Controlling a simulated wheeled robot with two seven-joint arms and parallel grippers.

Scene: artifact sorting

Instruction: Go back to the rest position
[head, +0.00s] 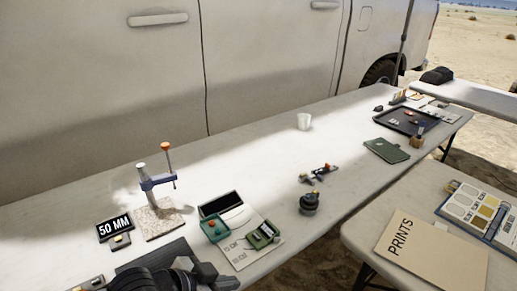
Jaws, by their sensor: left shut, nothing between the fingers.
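My left gripper (216,277) is at the bottom edge of the head view, low in front of the near end of the long white table (265,155). Its dark fingers are shut with nothing between them. It is just below a white sheet (240,258) that carries a green box (215,229) and a small green device (263,235). Much of my left arm is cut off by the frame. My right gripper is out of view.
A stand with an orange knob (166,146) rises from a stone-like base left of the sheet, beside a "50 MM" sign (115,227). A white cup (304,121) and black tray (406,120) stand farther off. A second table with a PRINTS folder (430,256) is at right.

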